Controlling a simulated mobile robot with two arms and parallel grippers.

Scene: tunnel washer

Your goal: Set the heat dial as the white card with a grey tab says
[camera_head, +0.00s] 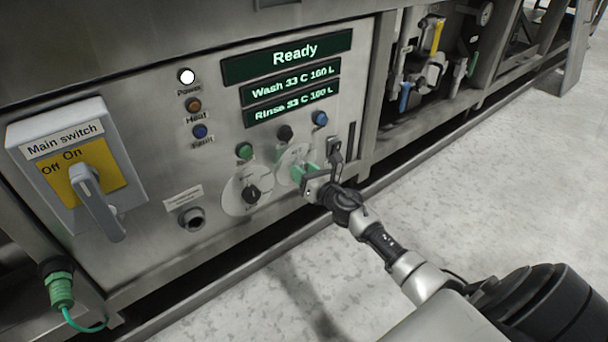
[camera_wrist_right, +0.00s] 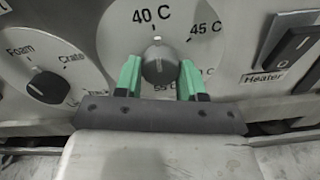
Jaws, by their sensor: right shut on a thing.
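The heat dial is a pale round plate (camera_head: 290,157) on the steel panel, largely hidden by my right gripper in the head view. In the right wrist view its plate (camera_wrist_right: 185,18) shows 40 C at the top and 45 C to the right; lower labels are partly covered. Its grey knob (camera_wrist_right: 158,64) has a white mark pointing up, close to 40 C. My right gripper (camera_head: 304,171) has its green fingers on both sides of the knob, shut on it. I see no white card with a grey tab. My left gripper is not in view.
Left of the dial is a Foam/Crate selector (camera_wrist_right: 45,85); right is a Heater rocker switch (camera_wrist_right: 295,48). The display (camera_head: 295,52) reads Ready, with wash and rinse lines below. A main switch box (camera_head: 75,165) juts out at the left. The floor (camera_head: 480,190) is clear.

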